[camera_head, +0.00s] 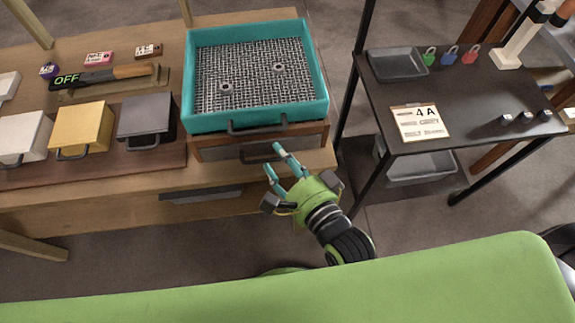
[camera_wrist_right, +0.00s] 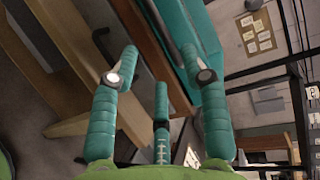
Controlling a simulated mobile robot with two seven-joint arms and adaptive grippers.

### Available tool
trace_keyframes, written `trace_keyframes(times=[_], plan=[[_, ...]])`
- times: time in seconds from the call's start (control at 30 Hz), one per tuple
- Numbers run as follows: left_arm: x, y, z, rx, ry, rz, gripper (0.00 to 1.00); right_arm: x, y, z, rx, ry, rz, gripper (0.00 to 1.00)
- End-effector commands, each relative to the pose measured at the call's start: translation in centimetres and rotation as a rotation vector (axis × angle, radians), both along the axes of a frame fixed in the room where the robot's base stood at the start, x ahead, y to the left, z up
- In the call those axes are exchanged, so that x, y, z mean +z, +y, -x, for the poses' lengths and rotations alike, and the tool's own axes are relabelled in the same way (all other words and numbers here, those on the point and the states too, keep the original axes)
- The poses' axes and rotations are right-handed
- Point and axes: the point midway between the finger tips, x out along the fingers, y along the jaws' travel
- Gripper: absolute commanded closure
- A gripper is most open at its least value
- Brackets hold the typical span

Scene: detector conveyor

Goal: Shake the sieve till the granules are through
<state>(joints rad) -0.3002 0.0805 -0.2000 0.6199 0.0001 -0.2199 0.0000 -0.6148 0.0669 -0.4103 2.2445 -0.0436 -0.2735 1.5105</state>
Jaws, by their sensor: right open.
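The sieve (camera_head: 198,121) is a square teal frame with a grey woven mesh (camera_head: 250,88) and a dark front handle (camera_head: 257,127). It sits on a wooden box on the bench. Two small round grey pieces lie on the mesh; I cannot make out loose granules. My right gripper (camera_head: 273,158) is open and empty, in front of the box and below the sieve handle, apart from both. In the right wrist view its spread teal fingers (camera_wrist_right: 160,78) hold nothing, and a teal wall of the sieve (camera_wrist_right: 203,38) shows beyond them. My left gripper is out of view.
The wooden box (camera_head: 205,142) under the sieve has a grey front and its own handle. Grey, yellow and white handled boxes stand left. A tool marked OFF (camera_head: 105,75) lies behind them. A dark side table (camera_head: 470,105) with a tray and padlocks stands right, across a gap.

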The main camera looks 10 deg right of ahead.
Motion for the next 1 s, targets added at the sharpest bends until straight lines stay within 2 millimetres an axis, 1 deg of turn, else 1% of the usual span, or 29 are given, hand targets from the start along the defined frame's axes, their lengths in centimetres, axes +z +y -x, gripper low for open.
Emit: trace_keyframes(times=[0.03,0.1,0.2,0.5,0.53,0.57,0.63,0.67,0.77,0.8,0.87,0.9,0.97,1.0], plan=[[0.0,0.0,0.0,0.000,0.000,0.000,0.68,0.1,-0.3,0.7,0.000,0.002,0.001,0.54],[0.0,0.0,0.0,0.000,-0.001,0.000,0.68,0.2,-0.5,1.3,0.000,0.001,0.002,0.54],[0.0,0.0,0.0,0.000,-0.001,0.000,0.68,0.4,-0.8,1.8,0.000,0.000,0.000,0.54],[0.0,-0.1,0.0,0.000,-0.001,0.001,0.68,0.4,-0.8,2.0,0.000,-0.001,0.001,0.54],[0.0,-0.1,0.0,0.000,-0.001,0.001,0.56,0.4,-0.8,2.0,0.000,-0.001,0.001,0.54],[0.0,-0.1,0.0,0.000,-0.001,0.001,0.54,0.3,-0.8,2.0,0.001,0.001,0.003,0.54],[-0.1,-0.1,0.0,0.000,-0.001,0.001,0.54,-0.8,-0.8,1.9,0.007,0.009,0.031,0.54],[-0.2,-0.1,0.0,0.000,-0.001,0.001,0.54,-1.8,-0.8,1.9,0.012,0.017,0.053,0.54],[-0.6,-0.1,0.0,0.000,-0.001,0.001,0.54,-7.1,-0.9,2.1,0.046,0.059,0.190,0.54],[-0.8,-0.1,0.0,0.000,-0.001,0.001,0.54,-10.1,-1.1,2.4,0.069,0.082,0.267,0.54],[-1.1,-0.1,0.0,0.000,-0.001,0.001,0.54,-15.0,-1.7,3.0,0.115,0.121,0.395,0.54],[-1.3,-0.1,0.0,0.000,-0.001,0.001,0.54,-18.4,-2.2,3.6,0.151,0.151,0.485,0.54],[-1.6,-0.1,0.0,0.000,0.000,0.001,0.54,-23.2,-3.3,4.8,0.211,0.194,0.615,0.54],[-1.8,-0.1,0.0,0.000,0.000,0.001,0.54,-26.3,-4.1,5.7,0.256,0.223,0.698,0.54]])
